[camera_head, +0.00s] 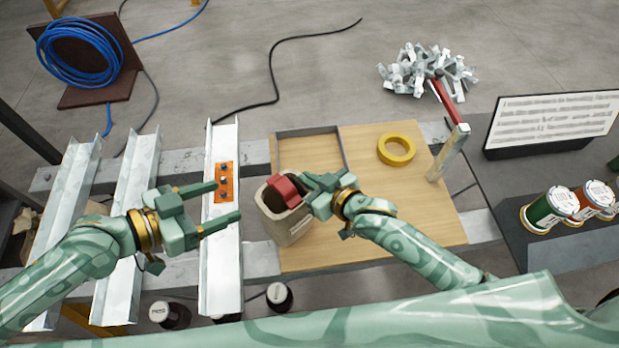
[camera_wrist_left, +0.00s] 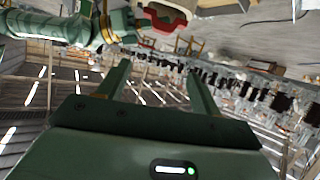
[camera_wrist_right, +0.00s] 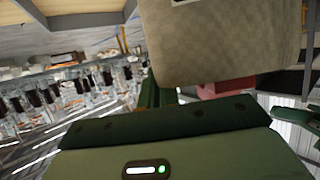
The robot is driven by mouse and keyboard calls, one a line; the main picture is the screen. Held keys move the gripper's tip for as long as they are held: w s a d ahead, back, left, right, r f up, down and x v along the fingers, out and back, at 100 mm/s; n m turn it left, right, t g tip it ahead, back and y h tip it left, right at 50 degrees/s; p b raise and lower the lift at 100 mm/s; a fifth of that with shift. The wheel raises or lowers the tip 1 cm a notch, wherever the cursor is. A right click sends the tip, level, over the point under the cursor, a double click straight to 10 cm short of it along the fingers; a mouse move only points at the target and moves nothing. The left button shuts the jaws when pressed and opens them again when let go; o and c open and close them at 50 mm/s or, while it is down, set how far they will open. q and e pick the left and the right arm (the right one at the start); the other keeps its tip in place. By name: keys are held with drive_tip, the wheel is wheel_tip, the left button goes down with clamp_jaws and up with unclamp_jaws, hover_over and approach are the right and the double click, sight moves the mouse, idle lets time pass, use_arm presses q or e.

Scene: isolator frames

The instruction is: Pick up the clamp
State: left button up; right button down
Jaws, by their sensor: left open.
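No part is labelled as the clamp. A red U-shaped piece (camera_head: 284,190) at the mouth of a beige container (camera_head: 287,221) may be it; the red piece also shows in the left wrist view (camera_wrist_left: 160,20). My right gripper (camera_head: 309,184) is at the container's upper right side, close to the red piece. In the right wrist view, the container (camera_wrist_right: 225,45) hides its fingertips, so its grip is unclear. My left gripper (camera_head: 228,205) is open and empty, left of the container, over the white channel (camera_head: 222,265) with an orange plate (camera_head: 224,182).
A wooden board (camera_head: 390,220) carries a yellow tape ring (camera_head: 396,149) and a grey-edged tray (camera_head: 308,132). A red-and-silver tool (camera_head: 449,105) stands at its right edge. A heap of silver pieces (camera_head: 425,70) lies behind. More white channels (camera_head: 128,200) lie left.

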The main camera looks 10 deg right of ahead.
use_arm(q)
approach(281, 186)
drive_tip(key=x, duration=0.5)
drive_tip(key=shift+a+f, duration=0.1)
drive_tip(key=shift+f, duration=0.05)
drive_tip(key=x, duration=0.5)
drive_tip(key=shift+d, duration=0.25)
drive_tip(key=shift+c, duration=0.3)
drive_tip(key=c, duration=1.3)
drive_tip(key=shift+o, duration=0.2)
wheel_tip(281, 186, up, 10)
drive_tip(key=shift+r, duration=0.15)
